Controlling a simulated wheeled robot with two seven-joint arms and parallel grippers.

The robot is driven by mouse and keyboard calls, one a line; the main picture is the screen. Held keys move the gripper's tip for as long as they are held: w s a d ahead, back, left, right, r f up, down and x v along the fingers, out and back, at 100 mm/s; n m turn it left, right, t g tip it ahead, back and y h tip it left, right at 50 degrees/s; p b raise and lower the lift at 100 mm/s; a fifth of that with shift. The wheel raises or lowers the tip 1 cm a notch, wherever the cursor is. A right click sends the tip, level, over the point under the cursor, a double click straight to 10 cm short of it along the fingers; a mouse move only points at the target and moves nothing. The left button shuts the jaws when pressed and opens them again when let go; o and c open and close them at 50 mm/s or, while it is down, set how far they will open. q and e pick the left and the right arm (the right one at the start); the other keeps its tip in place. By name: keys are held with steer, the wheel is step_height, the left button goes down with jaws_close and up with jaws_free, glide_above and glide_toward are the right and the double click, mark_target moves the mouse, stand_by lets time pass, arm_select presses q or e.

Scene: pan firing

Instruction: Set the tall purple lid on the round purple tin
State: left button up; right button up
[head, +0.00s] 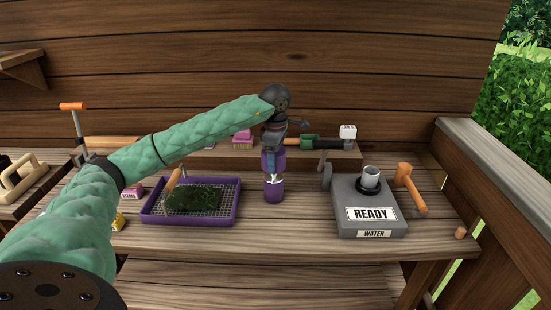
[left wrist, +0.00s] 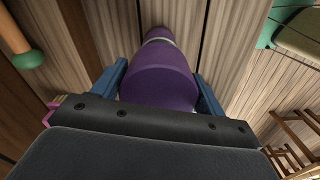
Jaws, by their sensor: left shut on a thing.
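My left gripper (head: 273,152) reaches in from the left and points down over the table. Its blue fingers are shut on the tall purple lid (head: 267,162). In the left wrist view the lid (left wrist: 160,85) is between the two fingers. The round purple tin (head: 274,192) stands upright on the table directly below the lid. A silvery neck shows between lid and tin. In the left wrist view the tin (left wrist: 158,33) shows past the lid's far end. I cannot tell whether the lid touches the tin. My right gripper is out of view.
A purple tray (head: 233,212) with a mesh and a dark green slab is left of the tin. A grey box labelled READY and WATER (head: 350,222) stands to the right, beside an orange mallet (head: 411,188). A low shelf with tools runs behind. The table in front is clear.

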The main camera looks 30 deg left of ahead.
mark_target(276, 176)
arm_select(q)
steer(key=shift+f+b, duration=2.4)
steer(key=shift+f, duration=0.95)
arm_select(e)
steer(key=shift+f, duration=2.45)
arm_select(q)
steer(key=o, duration=1.1)
steer(key=shift+c, duration=0.2)
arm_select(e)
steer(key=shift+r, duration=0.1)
arm_select(q)
steer(key=shift+r, duration=0.15)
step_height(276, 176, up, 6)
steer(key=shift+f+b, duration=0.1)
steer(key=shift+b, duration=0.6)
steer(key=shift+r, duration=0.85)
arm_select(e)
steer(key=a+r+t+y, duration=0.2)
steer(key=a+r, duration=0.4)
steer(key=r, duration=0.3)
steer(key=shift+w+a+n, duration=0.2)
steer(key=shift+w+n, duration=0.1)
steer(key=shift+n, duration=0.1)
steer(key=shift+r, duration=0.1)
